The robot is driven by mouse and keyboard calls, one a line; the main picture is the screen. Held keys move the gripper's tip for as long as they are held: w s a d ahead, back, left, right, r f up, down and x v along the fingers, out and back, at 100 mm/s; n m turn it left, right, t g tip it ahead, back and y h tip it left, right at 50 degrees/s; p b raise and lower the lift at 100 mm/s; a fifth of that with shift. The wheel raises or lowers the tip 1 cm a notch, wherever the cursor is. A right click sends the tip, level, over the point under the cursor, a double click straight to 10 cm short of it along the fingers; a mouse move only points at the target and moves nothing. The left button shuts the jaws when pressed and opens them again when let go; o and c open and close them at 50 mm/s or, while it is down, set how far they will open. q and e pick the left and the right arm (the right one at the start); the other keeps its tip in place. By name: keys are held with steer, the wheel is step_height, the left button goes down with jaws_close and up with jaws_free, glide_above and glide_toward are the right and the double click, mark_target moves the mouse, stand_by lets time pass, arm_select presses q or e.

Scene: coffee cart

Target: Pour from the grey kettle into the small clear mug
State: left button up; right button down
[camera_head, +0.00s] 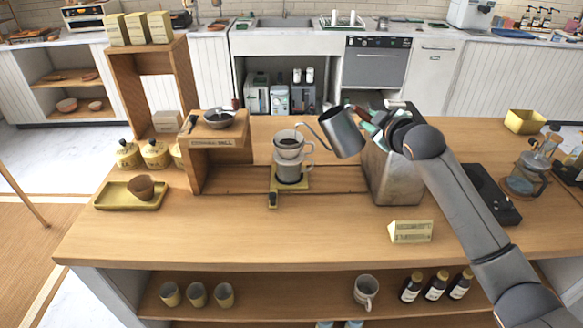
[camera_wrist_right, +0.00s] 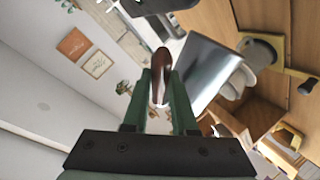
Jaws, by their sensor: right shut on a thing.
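The grey kettle (camera_head: 344,132) is in the air right of the coffee stand, tilted with its thin spout toward the dripper. My right gripper (camera_head: 371,127) is shut on its handle; in the right wrist view the brown handle (camera_wrist_right: 161,72) sits between the green fingers, beside the kettle body (camera_wrist_right: 204,70). The small clear mug (camera_head: 292,173) stands on the yellow stand base, directly below a pale dripper cup (camera_head: 288,148). The spout tip is near the dripper's rim; I cannot make out any stream of liquid. My left gripper is not in view.
A wooden shelf box (camera_head: 217,160) with a bowl stands left of the dripper. A metal box (camera_head: 397,178) stands under my right wrist. A yellow sign (camera_head: 410,231) is near the front edge. The front middle of the counter is clear.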

steer(key=shift+r, duration=0.1)
steer(key=shift+s+d+f+m+t+y+b, duration=0.1)
steer(key=shift+d+f+m+t+y+b, duration=0.1)
steer(key=shift+f+b, duration=0.35)
steer(key=shift+d+f+m+t+y+b, duration=0.1)
steer(key=shift+f+m+t+b, duration=0.1)
steer(key=shift+f+b, duration=0.35)
steer(key=shift+r, duration=0.2)
stand_by(0.6)
steer(key=shift+a+r+p, duration=0.15)
steer(key=shift+r+p, duration=0.2)
steer(key=shift+p, duration=0.65)
steer(key=shift+r, duration=0.1)
steer(key=shift+a+r+n+g, duration=0.15)
steer(key=shift+r+n+g, duration=0.15)
steer(key=shift+r, duration=0.05)
stand_by(0.3)
